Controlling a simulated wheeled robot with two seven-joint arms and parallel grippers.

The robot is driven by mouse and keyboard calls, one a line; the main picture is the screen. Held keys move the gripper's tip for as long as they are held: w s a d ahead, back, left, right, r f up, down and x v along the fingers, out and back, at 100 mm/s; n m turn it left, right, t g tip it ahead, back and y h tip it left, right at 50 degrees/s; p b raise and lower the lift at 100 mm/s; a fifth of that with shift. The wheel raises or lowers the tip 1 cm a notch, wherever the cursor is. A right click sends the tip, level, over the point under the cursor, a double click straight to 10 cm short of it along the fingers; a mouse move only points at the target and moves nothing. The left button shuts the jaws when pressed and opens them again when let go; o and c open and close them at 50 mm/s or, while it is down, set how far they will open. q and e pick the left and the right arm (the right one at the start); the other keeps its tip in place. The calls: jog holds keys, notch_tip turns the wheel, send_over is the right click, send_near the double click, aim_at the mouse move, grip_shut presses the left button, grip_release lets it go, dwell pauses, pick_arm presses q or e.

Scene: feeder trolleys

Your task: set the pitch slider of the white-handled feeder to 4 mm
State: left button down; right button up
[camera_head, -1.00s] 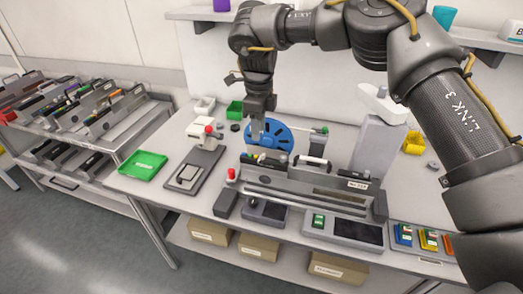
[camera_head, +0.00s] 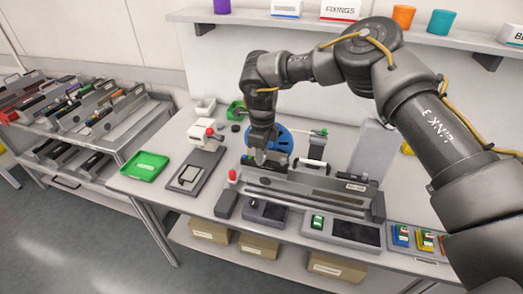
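The white-handled feeder is a long dark unit lying in the grey fixture (camera_head: 300,190) at the middle of the bench. Its white handle (camera_head: 314,166) stands on its top edge. A blue reel (camera_head: 284,140) is behind it. My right gripper (camera_head: 261,158) points down at the feeder's left end, left of the handle and in front of the reel. Its fingertips are close to the feeder's top; I cannot tell whether they touch it or are open. The pitch slider and its setting are too small to make out. My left gripper is not in view.
A green tray (camera_head: 146,166) and a grey plate device (camera_head: 196,170) are on the left of the bench. A red knob (camera_head: 232,175) stands at the fixture's left end. A grey post (camera_head: 371,150) rises behind right. A trolley rack (camera_head: 75,115) of feeders stands far left.

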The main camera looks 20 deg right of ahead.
jog(key=shift+f, duration=0.25)
grip_shut()
jog(key=shift+s+d, duration=0.4)
jog(key=shift+d, duration=0.3)
grip_release()
jog(key=shift+a, duration=0.15)
jog(key=shift+r, duration=0.1)
